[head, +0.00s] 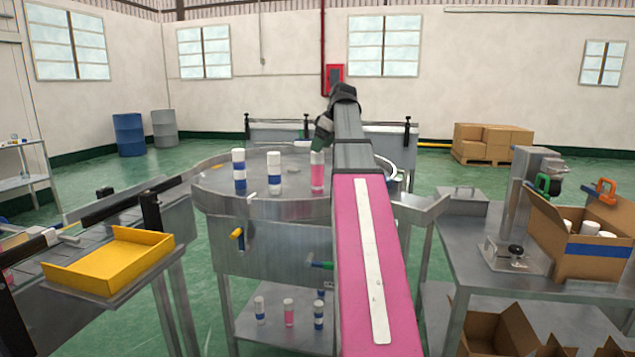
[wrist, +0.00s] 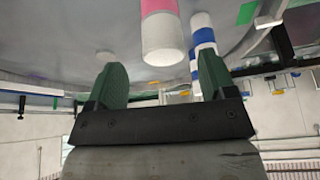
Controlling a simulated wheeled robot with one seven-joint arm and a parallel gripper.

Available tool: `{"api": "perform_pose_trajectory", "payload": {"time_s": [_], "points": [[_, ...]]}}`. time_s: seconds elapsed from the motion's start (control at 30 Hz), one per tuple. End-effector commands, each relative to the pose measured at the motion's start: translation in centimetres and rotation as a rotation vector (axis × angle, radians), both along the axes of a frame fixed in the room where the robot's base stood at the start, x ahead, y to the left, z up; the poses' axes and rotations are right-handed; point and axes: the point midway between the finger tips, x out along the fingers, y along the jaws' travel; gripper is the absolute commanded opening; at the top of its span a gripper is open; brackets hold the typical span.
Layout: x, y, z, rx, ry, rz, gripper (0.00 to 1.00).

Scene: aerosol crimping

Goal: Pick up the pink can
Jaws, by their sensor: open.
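The pink can (head: 317,176), with a white top, stands upright on the round steel table, the rightmost of three cans there. In the wrist view, which looks upside down, the pink can (wrist: 162,38) appears just beyond the fingertips, between their lines and nearer the right finger. My gripper (head: 318,144) is at the can's top in the head view; its green fingers also show in the wrist view (wrist: 163,72). It is open with nothing between the fingers. The exact gap to the can is unclear.
Two blue-and-white cans (head: 239,172) (head: 274,173) stand left of the pink can; one blue-and-white can (wrist: 203,38) shows behind the right finger. The round table (head: 215,185) has a raised rim. Several cans, one pink (head: 289,312), stand on the lower shelf. A yellow tray (head: 110,262) is left.

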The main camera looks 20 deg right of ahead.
Motion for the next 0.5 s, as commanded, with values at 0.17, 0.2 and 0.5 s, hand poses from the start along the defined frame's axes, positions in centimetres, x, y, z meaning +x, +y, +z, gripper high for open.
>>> {"api": "perform_pose_trajectory", "payload": {"time_s": [0.17,0.2,0.5], "points": [[0.2,0.3,-1.0,0.000,0.002,-0.001,0.77],[0.3,0.5,-1.3,0.000,0.002,-0.001,0.77],[1.2,1.8,-4.9,0.000,0.001,-0.001,0.77]]}}
